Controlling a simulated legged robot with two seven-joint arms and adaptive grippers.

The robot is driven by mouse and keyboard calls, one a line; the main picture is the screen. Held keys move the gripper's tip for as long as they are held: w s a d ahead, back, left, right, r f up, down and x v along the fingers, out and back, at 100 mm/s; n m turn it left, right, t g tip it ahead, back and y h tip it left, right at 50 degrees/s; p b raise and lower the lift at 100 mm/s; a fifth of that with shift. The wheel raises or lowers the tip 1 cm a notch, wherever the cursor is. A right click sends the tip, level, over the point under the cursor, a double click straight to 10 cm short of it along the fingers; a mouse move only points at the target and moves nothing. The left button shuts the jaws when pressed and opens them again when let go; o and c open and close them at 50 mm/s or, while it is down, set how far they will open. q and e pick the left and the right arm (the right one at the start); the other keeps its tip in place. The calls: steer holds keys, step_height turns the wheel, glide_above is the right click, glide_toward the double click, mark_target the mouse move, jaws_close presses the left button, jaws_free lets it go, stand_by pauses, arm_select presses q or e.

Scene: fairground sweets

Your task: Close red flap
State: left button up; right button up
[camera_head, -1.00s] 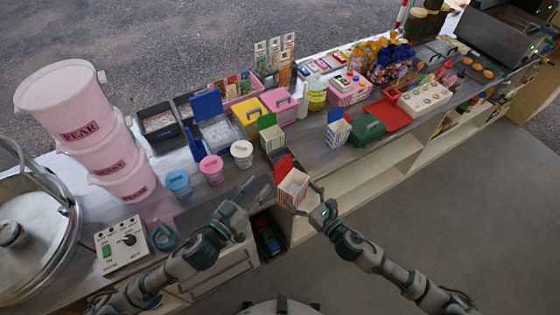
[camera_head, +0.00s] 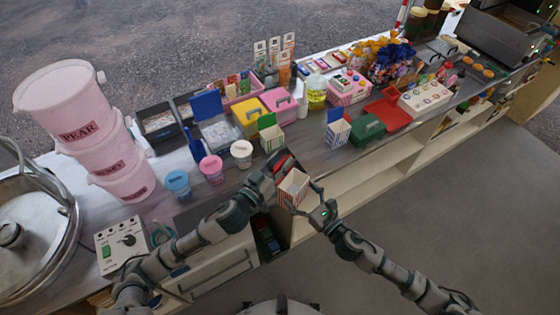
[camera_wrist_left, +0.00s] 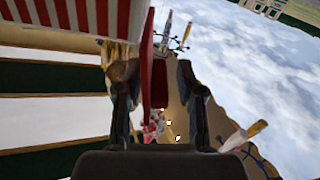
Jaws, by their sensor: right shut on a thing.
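The red-and-white striped box (camera_head: 293,188) is held upright at the counter's front edge by my right gripper (camera_head: 304,199), which is shut on it. Its red flap (camera_head: 282,162) stands up at the far side, partly hidden by my left gripper (camera_head: 274,168). In the left wrist view the red flap (camera_wrist_left: 158,84) passes between the spread fingers of my left gripper (camera_wrist_left: 157,92), with space beside it. The striped wall of the box (camera_wrist_left: 75,18) fills the upper left there.
A green-flapped box (camera_head: 271,139) and a blue-flapped box (camera_head: 337,132) stand on the counter behind. Pink, white and blue lidded cups (camera_head: 211,172) are to the left. Open shelves (camera_head: 370,165) lie below the counter on the right.

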mark_target(301, 179)
arm_select(q)
jaws_close()
steer(key=shift+m, duration=0.4)
steer(key=m, duration=0.1)
steer(key=s+d+m, duration=0.1)
steer(key=shift+d+r+m, duration=0.1)
steer(key=shift+r+m, duration=0.1)
steer(key=shift+m, duration=0.1)
steer(key=shift+s+d+f+m, duration=0.45)
steer(key=shift+d+m, duration=0.3)
steer(key=shift+m, duration=1.3)
steer(key=shift+s+d+f+m, duration=0.5)
steer(key=shift+d+m, duration=0.3)
steer(key=shift+m, duration=1.2)
steer(key=shift+s+d+f+m, duration=0.3)
steer(key=shift+s+d+m, duration=0.35)
steer(key=shift+m, duration=1.4)
steer(key=shift+d, duration=0.1)
